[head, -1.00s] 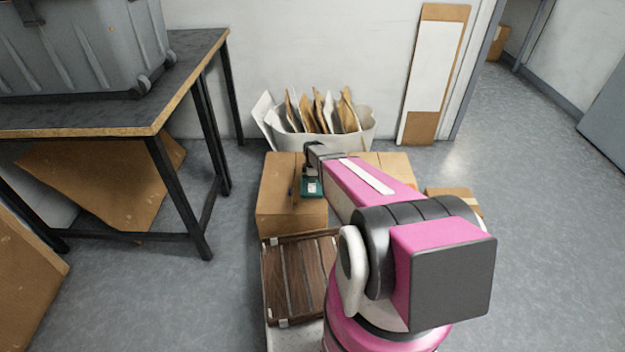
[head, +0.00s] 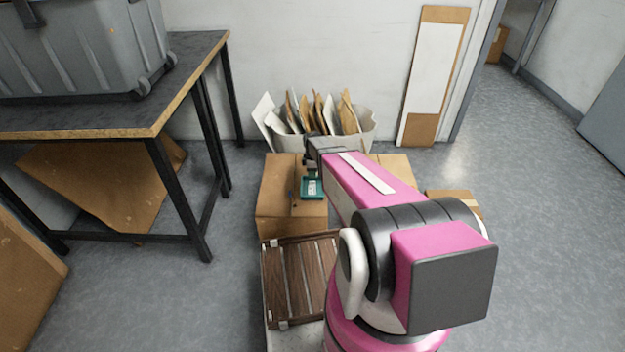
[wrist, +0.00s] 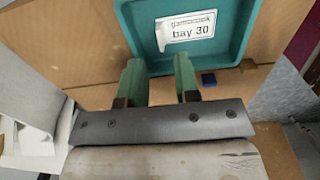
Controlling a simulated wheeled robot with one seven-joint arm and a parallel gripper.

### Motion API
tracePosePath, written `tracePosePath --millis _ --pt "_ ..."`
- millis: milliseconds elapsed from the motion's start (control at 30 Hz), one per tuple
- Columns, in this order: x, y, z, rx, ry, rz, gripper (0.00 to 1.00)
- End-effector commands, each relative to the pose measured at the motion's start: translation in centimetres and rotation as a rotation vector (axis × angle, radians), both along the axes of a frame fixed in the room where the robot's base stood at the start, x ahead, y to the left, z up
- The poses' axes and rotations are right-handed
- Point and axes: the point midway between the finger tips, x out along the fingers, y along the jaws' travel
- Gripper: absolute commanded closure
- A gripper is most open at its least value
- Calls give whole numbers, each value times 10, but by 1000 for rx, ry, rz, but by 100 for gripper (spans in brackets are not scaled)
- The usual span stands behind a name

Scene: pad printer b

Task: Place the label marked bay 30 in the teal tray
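The teal tray (head: 312,195) sits on top of a cardboard box. In the wrist view the tray (wrist: 240,45) is close up, cut off by the top edge. A white label (wrist: 187,29) printed "bay 30" lies inside it on the tray floor, slightly tilted; a smaller line of print above is not clearly legible. The label also shows as a pale patch in the head view (head: 312,186). My gripper (wrist: 158,68) has green fingers spread apart with nothing between them, at the tray's near rim. Its fingers are hard to make out in the head view.
A white bin of cardboard pieces (head: 364,138) stands behind. A dark table (head: 110,112) is at left.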

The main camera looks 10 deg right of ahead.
Motion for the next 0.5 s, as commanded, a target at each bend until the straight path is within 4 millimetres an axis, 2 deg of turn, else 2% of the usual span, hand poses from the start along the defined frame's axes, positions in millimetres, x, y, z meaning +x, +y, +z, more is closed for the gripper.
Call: tracePosePath --millis 33,200,500 --pt "-1 0 13 0 -2 0 70" --pt "-1 0 43 0 -1 0 70" --pt "-4 0 68 0 0 -17 70"
